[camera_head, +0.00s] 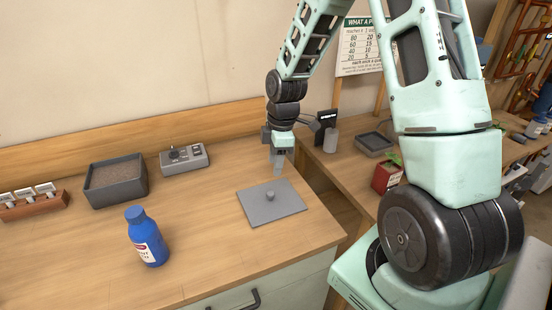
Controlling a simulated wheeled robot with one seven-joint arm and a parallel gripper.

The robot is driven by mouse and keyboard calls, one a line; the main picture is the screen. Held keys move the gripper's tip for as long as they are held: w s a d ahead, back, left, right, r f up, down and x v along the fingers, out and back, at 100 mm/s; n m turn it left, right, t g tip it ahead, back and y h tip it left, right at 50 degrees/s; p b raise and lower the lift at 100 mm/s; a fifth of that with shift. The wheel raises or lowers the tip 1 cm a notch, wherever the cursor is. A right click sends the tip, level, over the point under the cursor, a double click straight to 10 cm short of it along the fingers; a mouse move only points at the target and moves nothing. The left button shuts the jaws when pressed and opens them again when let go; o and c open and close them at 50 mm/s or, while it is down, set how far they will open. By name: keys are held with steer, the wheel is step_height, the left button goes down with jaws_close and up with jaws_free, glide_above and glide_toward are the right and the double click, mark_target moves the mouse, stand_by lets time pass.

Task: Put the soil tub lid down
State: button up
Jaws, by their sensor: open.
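The soil tub lid (258,210) is a flat grey rectangular plate with a small round knob on top. It lies flat on the wooden counter, near the counter's right end. The open soil tub (117,192), dark grey with brown soil in it, stands at the left on the counter. My gripper (277,168) points down above and just behind the lid as seen from here. It is open, apart from the knob, and nothing shows between its fingers.
A blue bottle (146,238) with a white label stands at the front of the counter. A grey control box (184,159) and a row of labelled items in a brown holder (35,201) are at the back. A plant pot (386,177) stands on the right bench. Free counter lies between bottle and lid.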

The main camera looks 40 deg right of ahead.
steer(key=s+a+r+m, duration=0.1)
steer(key=s+a+r, duration=0.3)
steer(key=a, duration=0.5)
steer(key=s+a+r+m, duration=0.1)
steer(key=s+a+r, duration=0.3)
steer(key=a, duration=0.4)
steer(key=s+a+r+m, duration=0.1)
steer(key=s+a, duration=0.3)
steer(key=s, duration=0.3)
steer(key=s+a+r+m, duration=0.1)
steer(key=s+a, duration=0.3)
steer(key=s, duration=0.4)
steer(key=shift+s+a+r+m+g+h, duration=0.3)
steer(key=shift+a+r+m, duration=0.1)
